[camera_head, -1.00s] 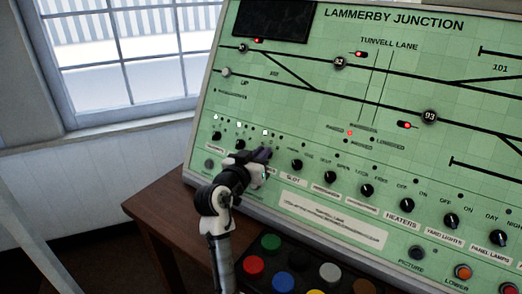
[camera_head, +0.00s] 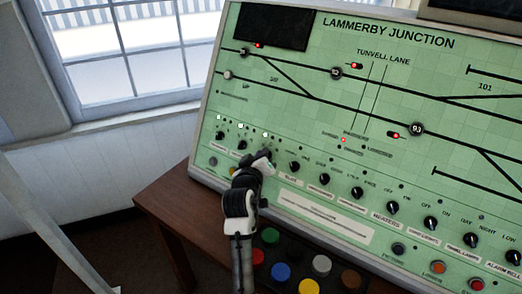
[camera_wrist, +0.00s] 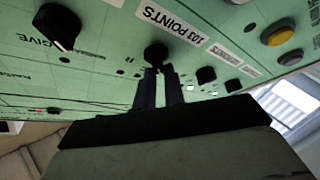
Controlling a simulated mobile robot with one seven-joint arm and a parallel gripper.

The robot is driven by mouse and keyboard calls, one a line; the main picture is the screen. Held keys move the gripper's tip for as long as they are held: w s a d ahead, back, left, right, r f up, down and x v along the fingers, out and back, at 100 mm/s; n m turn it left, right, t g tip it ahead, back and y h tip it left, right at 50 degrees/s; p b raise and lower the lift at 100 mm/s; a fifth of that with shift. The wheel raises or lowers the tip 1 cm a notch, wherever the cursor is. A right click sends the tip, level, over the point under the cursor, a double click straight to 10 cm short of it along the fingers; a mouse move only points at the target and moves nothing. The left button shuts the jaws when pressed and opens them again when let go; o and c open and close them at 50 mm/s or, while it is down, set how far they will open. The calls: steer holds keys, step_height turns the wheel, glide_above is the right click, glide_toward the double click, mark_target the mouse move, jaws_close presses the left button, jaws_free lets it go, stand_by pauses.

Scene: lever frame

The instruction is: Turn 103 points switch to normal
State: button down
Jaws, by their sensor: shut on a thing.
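The black round knob of the 103 points switch (camera_wrist: 156,55) is in the wrist view, beside the white "103 POINTS" label (camera_wrist: 172,20). My gripper (camera_wrist: 158,75) has its two dark fingers close together on this knob. The side of the knob towards the fingers is partly covered, and I cannot read its pointer position. In the head view my gripper (camera_head: 265,157) is against the lower left part of the green panel (camera_head: 330,130), and it hides the knob there.
Other black knobs (camera_head: 294,167) run along the panel's lower row, close on both sides. Coloured round buttons (camera_head: 281,271) lie below the panel. A brown wooden table (camera_head: 175,200) is under the panel's left end. A window (camera_head: 130,55) is at the left.

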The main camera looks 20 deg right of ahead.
stand_by(0.4)
steer(key=c, duration=1.5)
jaws_free()
steer(key=shift+s+a, duration=0.35)
steer(key=shift+s, duration=0.1)
steer(key=b+v, duration=0.3)
steer(key=v, duration=0.9)
steer(key=shift+s+a+r, duration=0.15)
steer(key=shift+s, duration=0.2)
